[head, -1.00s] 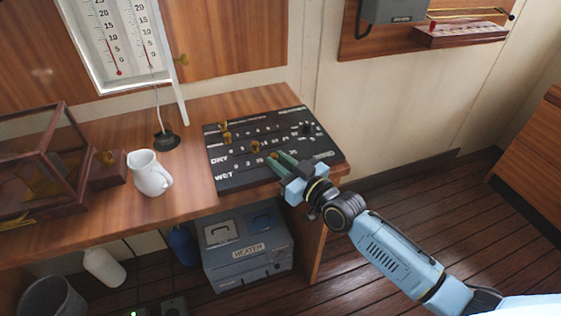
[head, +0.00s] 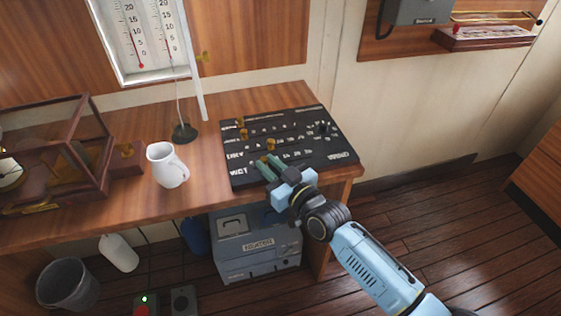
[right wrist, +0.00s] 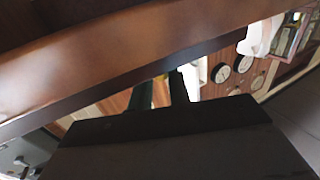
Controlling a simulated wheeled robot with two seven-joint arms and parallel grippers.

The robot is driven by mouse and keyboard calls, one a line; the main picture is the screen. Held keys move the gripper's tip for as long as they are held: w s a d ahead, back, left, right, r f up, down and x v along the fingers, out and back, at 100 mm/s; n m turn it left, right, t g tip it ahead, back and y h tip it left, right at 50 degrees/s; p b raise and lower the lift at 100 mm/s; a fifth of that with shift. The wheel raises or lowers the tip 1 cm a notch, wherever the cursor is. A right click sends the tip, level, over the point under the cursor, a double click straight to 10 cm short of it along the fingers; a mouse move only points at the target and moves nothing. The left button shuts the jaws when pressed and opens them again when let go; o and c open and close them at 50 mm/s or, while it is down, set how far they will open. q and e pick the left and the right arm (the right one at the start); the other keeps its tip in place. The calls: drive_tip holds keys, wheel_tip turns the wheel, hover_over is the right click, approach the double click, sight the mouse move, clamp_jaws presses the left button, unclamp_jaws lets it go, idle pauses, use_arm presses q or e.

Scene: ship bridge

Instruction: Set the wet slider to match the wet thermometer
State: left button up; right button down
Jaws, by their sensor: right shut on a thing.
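My right gripper (head: 268,168) is shut on the brass knob (head: 264,158) of the WET slider, in the lowest row of the black slider board (head: 310,158). The knob sits near the left, low end of its slot; the fingers partly hide it and the scale there. The thermometer panel (head: 150,42) hangs on the wall with two red-column tubes. The right tube (head: 172,48) has a white wick running down to a dark pot (head: 185,133). The column tops are too small to read surely. The right wrist view shows dark finger shapes (right wrist: 165,92) close to the brown table edge.
The DRY knob (head: 270,145) stands just above the wet one, with more brass knobs (head: 241,127) at the upper left. A white jug (head: 167,166) and a glass-sided case (head: 55,155) stand left of the board. A grey heater (head: 257,245) is under the table.

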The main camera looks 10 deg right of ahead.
drive_tip(key=c, duration=1.3)
unclamp_jaws()
drive_tip(key=shift+d, duration=0.1)
drive_tip(key=p+v, duration=0.1)
drive_tip(key=v, duration=1.2)
drive_tip(key=shift+s, duration=0.15)
drive_tip(key=s+d+f+m+g+h, duration=0.1)
drive_tip(key=s+d+f+g+h, duration=0.15)
drive_tip(key=f, duration=0.75)
drive_tip(key=s+d+f+m+g+h, duration=0.15)
drive_tip(key=s+d+f, duration=0.25)
drive_tip(key=f, duration=0.6)
drive_tip(key=s+d+f+g+h, duration=0.2)
drive_tip(key=s+d+f+g, duration=0.1)
drive_tip(key=f, duration=0.8)
drive_tip(key=s+d+f+g+h, duration=0.1)
drive_tip(key=s+f+g, duration=0.1)
drive_tip(key=s+f, duration=0.3)
drive_tip(key=s+d+f+g+h, duration=0.1)
drive_tip(key=s+f+g, duration=0.2)
drive_tip(key=s, duration=1.1)
drive_tip(key=s+d+f+g, duration=0.1)
drive_tip(key=s+f+g, duration=0.1)
drive_tip(key=s+f, duration=0.5)
drive_tip(key=shift+s+m+g+h, duration=0.4)
drive_tip(key=shift+s+m, duration=0.05)
drive_tip(key=shift+s, duration=0.7)
